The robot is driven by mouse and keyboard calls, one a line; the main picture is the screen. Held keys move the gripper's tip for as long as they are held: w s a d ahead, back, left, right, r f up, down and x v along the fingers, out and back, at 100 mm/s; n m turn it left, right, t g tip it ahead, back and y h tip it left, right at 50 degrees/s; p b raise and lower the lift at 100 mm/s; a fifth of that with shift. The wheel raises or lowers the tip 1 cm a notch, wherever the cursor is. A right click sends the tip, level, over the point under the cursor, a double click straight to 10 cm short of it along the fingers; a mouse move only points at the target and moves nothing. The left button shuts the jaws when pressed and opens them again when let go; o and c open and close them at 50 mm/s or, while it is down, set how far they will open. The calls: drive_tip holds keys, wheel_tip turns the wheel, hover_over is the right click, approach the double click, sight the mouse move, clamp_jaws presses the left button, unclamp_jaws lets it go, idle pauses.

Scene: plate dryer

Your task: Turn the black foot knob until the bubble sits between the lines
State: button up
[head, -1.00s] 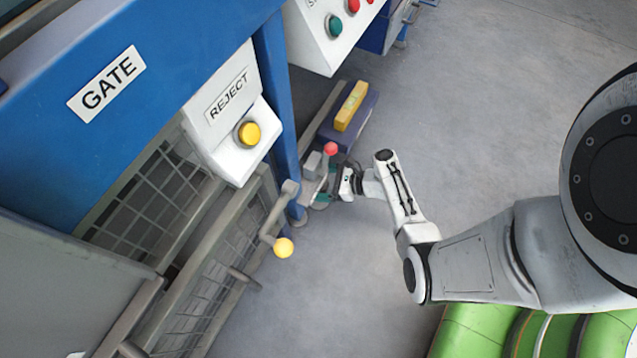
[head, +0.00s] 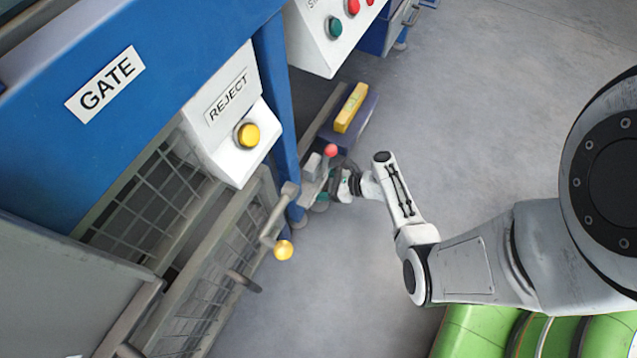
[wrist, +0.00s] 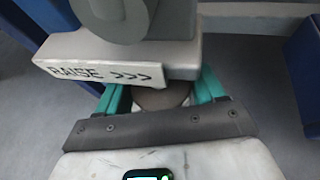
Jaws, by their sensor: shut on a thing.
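The black foot knob (wrist: 160,98) shows in the wrist view as a dark round shape under a bracket lettered "RAISE >>>" (wrist: 110,73). The teal fingers of my gripper (wrist: 160,92) stand on both sides of it and are shut on it; the bracket hides part of the grip. In the head view my gripper (head: 324,197) is low beside the blue post, and the knob cannot be made out there. A yellow spirit level (head: 351,108) lies on a blue ledge beyond it. Its bubble and lines are too small to read.
A red-ball lever (head: 331,151) stands right by my gripper. A yellow-ball handle (head: 283,249) juts out nearer. The blue machine with its REJECT box (head: 230,110) and mesh guard fills the left. Grey floor (head: 480,130) on the right is open.

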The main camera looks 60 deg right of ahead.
drive_tip(key=shift+n+g+y, duration=0.7)
drive_tip(key=shift+n+y, duration=0.8)
drive_tip(key=shift+y, duration=0.1)
drive_tip(key=o, duration=1)
drive_tip(key=shift+s, duration=0.1)
drive_tip(key=shift+s+d+r+p, duration=0.2)
drive_tip(key=shift+r+p, duration=0.05)
drive_tip(key=shift+p, duration=0.15)
drive_tip(key=p+v, duration=0.3)
drive_tip(key=v, duration=0.7)
drive_tip(key=shift+s+f, duration=0.1)
drive_tip(key=shift+f, duration=0.05)
